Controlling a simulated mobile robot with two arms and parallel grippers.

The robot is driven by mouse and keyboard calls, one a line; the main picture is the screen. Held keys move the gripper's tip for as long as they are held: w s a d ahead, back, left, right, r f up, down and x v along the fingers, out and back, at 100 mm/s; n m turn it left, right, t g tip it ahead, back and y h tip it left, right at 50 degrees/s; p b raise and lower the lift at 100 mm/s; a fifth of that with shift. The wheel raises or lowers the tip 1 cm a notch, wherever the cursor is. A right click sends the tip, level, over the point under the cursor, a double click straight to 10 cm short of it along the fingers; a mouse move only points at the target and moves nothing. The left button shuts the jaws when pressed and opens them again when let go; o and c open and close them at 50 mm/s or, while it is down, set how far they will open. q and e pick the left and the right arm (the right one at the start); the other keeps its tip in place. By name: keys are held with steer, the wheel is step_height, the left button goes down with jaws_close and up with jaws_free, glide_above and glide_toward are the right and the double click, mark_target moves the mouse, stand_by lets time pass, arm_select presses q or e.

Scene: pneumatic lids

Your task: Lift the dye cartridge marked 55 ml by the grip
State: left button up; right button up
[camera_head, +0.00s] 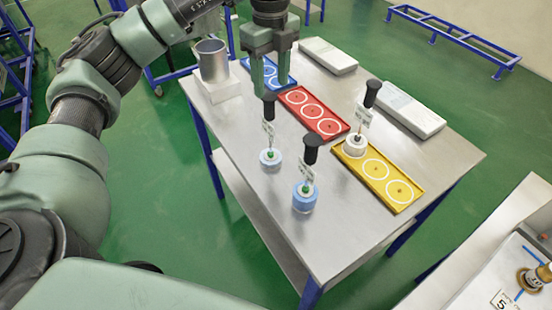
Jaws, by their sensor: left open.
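Three dye cartridges with upright black grips and small label tags are on the metal table. The tag writing is too small to tell which reads 55 ml. My left gripper (271,88) is open and points down, with its fingertips just above the black grip of the middle cartridge in the picture. It holds nothing. My right gripper is out of view.
The red tray (303,96) and blue tray (245,66) lie behind the cartridges. A grey metal cup (212,60) stands at the table's left. Two flat pale boxes (328,56) lie at the back right. The table's front is clear. A second bench (470,290) is at lower right.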

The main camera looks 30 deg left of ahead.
mark_target(269, 95)
arm_select(q)
steer(key=f, duration=0.1)
steer(key=a+f+p, duration=0.1)
steer(key=f, duration=0.1)
steer(key=shift+w+a+f, duration=0.1)
steer(key=shift+w+f, duration=0.05)
steer(key=shift+w, duration=0.05)
steer(key=f, duration=0.1)
steer(key=f+p, duration=0.1)
steer(key=f, duration=0.1)
steer(key=shift+s+d+f+p, duration=0.15)
steer(key=shift+s+d+p, duration=0.05)
steer(key=shift+d+p, duration=0.15)
steer(key=shift+w+a+f, duration=0.1)
steer(key=shift+a+f, duration=0.05)
steer(key=shift+f, duration=0.35)
steer(key=shift+r, duration=0.1)
jaws_close()
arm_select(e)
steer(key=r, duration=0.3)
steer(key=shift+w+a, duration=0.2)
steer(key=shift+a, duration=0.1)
